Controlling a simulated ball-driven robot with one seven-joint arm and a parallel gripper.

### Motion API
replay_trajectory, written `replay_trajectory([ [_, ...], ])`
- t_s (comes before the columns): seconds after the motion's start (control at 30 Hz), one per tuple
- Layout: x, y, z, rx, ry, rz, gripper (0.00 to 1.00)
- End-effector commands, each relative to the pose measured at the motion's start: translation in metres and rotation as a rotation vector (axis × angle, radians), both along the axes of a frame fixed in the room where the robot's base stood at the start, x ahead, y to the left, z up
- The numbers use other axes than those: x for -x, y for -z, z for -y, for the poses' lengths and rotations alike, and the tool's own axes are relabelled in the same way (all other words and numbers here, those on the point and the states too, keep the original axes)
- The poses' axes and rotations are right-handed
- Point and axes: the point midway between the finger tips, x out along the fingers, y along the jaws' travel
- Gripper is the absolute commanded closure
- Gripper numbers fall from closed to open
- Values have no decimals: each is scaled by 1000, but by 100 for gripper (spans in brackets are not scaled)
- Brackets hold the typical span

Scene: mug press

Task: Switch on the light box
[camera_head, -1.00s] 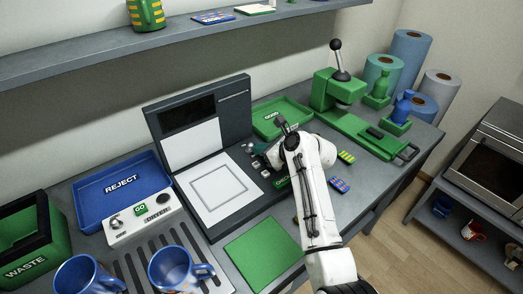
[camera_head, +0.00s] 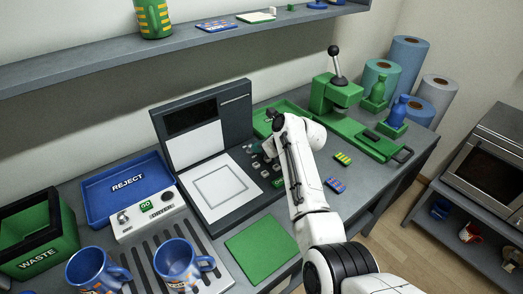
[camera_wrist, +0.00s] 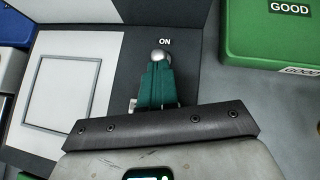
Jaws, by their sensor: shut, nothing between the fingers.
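The light box (camera_head: 247,124) stands on the bench in the head view, a dark unit with a white upright panel (camera_head: 195,139) and a flat white plate marked with a square (camera_head: 221,186). Its switch, a small silver ball-ended lever (camera_wrist: 162,57), shows in the wrist view just below the word ON. My gripper (camera_wrist: 157,68) has teal fingers, shut and empty, right at the ball. The fingers cover the lower part of the lever, and I cannot tell if they touch it. In the head view my arm largely hides the gripper.
The green GOOD tray (camera_wrist: 258,48) lies close to the right of the switch. Small knobs (camera_head: 256,164) line the box's right side. A green press (camera_head: 340,95) stands farther right. The blue REJECT tray (camera_head: 103,207) and two blue mugs (camera_head: 91,271) are at the left.

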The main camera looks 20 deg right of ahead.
Motion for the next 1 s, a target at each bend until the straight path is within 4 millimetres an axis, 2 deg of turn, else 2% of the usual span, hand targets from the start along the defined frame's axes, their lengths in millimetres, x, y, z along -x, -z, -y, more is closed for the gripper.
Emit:
replay_trajectory([
  [0.07, -3, -7, 0, 10, 0, -36, 100],
  [0.33, -6, -11, -1, 63, -2, -201, 100],
  [0.77, -9, -12, -2, 61, 0, -190, 100],
  [1.0, -10, -21, -2, 61, 0, -190, 100],
])
